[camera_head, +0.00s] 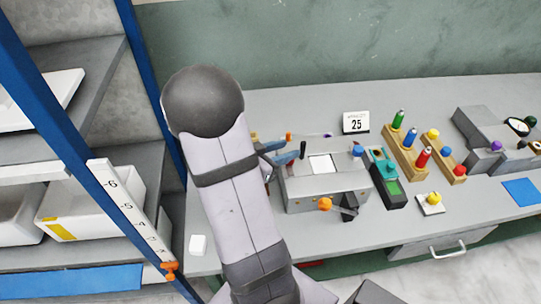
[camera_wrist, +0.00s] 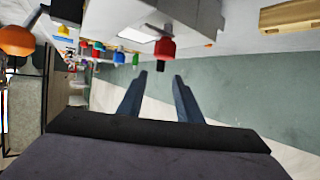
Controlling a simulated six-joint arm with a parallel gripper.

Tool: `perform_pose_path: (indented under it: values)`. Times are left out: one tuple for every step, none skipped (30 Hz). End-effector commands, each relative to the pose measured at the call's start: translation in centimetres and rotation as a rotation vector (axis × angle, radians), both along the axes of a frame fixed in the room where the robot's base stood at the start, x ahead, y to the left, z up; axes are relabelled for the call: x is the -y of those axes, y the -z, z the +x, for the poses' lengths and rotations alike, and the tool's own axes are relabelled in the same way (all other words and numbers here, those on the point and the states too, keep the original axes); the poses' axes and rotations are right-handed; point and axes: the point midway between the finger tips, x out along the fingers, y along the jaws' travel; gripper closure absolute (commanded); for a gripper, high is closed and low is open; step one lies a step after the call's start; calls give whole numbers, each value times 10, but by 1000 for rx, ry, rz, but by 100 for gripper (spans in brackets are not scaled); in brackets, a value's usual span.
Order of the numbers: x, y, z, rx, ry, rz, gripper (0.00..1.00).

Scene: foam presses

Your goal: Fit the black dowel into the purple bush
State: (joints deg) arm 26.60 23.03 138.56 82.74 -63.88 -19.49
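My gripper (camera_head: 293,153) is at the left end of the grey press, its two blue-grey fingers apart. A purple knob-like part (camera_head: 494,145) shows on the grey machine at the far right. My arm hides part of the bench at the left.
The grey press (camera_head: 328,186) has an orange-knobbed lever (camera_head: 325,204) in front. To its right are a green-screen device (camera_head: 391,182), wooden racks (camera_head: 403,157) with coloured pegs, and a calendar (camera_head: 356,123) behind. A red knob (camera_wrist: 165,49) shows close to the fingers.

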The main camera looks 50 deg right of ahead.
Motion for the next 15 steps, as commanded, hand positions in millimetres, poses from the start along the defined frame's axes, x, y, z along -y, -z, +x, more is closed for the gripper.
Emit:
perform_pose_path:
  values:
    - [-9, -3, 4, 4, -6, -1, 68]
    - [-14, -5, 4, 3, -6, -1, 68]
    - [-19, -8, 6, 3, -6, -2, 68]
    - [-24, -10, 6, 3, -5, -2, 68]
    - [-28, -11, 7, 1, -6, -1, 68]
    - [-33, -13, 8, 2, -6, 0, 68]
    - [-36, -14, 8, 3, -4, 0, 68]
    - [-39, -16, 9, 2, -5, 0, 68]
    - [-42, -18, 9, 1, -3, -1, 68]
    - [-45, -19, 10, 1, -3, -1, 68]
    - [-47, -20, 10, 1, -4, -1, 68]
    - [-49, -21, 10, 1, -2, 0, 68]
    - [-51, -21, 10, 0, -1, 0, 68]
    - [-52, -22, 11, 1, -2, 0, 68]
    - [-53, -22, 11, 0, -2, 0, 68]
